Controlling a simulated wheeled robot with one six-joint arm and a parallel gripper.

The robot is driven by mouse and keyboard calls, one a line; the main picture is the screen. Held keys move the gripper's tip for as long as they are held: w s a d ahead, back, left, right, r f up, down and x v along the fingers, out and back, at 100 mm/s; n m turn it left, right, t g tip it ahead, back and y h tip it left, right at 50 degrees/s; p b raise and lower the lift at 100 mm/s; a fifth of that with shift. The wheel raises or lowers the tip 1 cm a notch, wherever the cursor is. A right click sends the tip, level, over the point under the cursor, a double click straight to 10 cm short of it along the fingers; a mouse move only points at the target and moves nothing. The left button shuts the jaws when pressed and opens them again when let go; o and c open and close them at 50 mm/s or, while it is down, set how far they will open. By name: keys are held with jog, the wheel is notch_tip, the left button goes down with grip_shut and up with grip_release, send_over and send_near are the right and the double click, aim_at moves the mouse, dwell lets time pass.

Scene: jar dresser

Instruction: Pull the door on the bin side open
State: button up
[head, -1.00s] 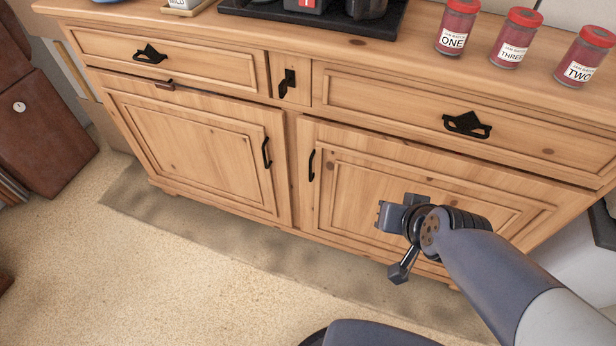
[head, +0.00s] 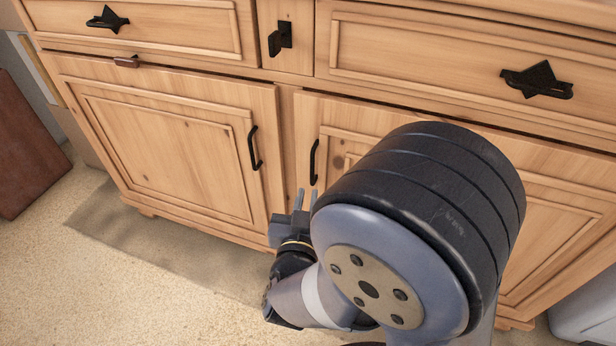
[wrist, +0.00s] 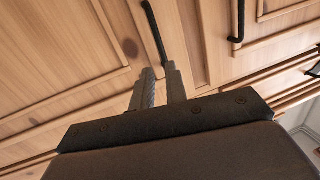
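The right wooden door (head: 560,205) of the dresser is on the side of the pale bin (head: 585,318) and looks closed. Its black vertical bar handle (head: 314,162) is near its left edge. In the wrist view that handle (wrist: 154,30) runs down toward my fingertips. My gripper (head: 307,194) is in front of the door, just below the handle in the head view. Its two fingers (wrist: 160,76) are apart, with nothing seen held. I cannot tell whether they touch the handle. My arm hides much of the right door.
The left door (head: 170,150) is closed, with its own black handle (head: 255,148). Drawers with black pulls (head: 537,82) run above both doors. A small black latch (head: 280,38) is between the drawers. Carpeted floor (head: 120,290) in front on the left is clear.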

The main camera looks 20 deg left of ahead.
aim_at(312, 168)
jog(key=w, duration=0.3)
jog(key=w+a+b, duration=0.1)
jog(key=w, duration=0.3)
jog(key=w+b, duration=0.1)
jog(key=w, duration=0.2)
jog(key=shift+w+a+f, duration=0.25)
grip_shut()
jog(key=shift+s, duration=0.1)
